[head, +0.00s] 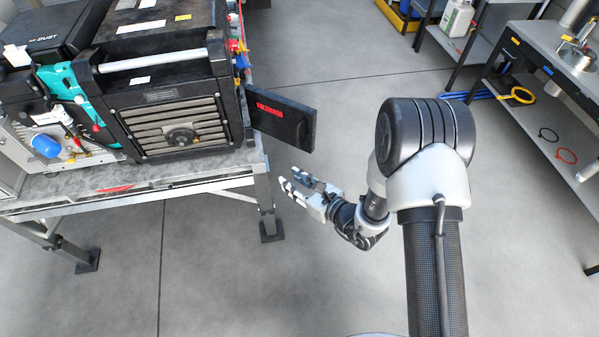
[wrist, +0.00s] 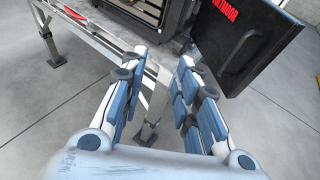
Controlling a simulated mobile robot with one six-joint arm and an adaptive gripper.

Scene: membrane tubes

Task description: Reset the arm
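My gripper (head: 292,187) hangs over the bare floor in the head view, to the right of the workbench and below the open door of the machine. My arm bends down and to the left from its large black joint. In the wrist view, my gripper (wrist: 160,72) has its two fingers spread well apart. Nothing is between the fingers except the view of a bench leg and floor behind them. The gripper touches nothing that I can see.
A black machine (head: 175,95) stands on the workbench (head: 150,181). Its black door (head: 283,119) with red lettering sticks out close to my gripper. A grey shelf bench (head: 548,62) with rings and tools stands at the right. The floor between is clear.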

